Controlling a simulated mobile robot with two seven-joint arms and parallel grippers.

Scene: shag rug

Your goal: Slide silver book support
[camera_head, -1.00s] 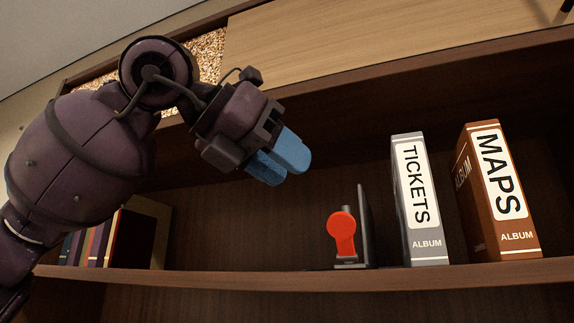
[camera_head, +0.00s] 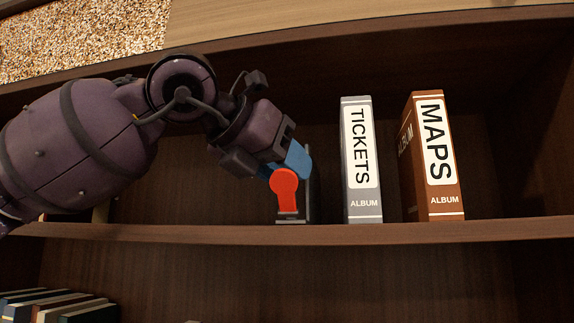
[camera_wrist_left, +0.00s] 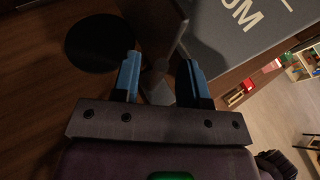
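The silver book support (camera_head: 309,195) stands upright on the shelf in the head view, left of the grey TICKETS album (camera_head: 361,150). A red round-headed tab (camera_head: 285,188) stands at its left, above a flat base. My left gripper (camera_head: 283,164) reaches in from the left, with its blue fingertips just behind the red tab and close to the upright plate. The tab hides part of the fingers. In the left wrist view, the blue fingers (camera_wrist_left: 162,80) are apart, with a grey piece showing between them; I cannot tell whether they touch it. My right gripper is not in view.
The brown MAPS album (camera_head: 434,160) stands right of the TICKETS album, with a gap between them. The shelf board (camera_head: 200,233) runs across the view. Books (camera_head: 60,307) stand on a lower level at the left. The upper board lies above my arm.

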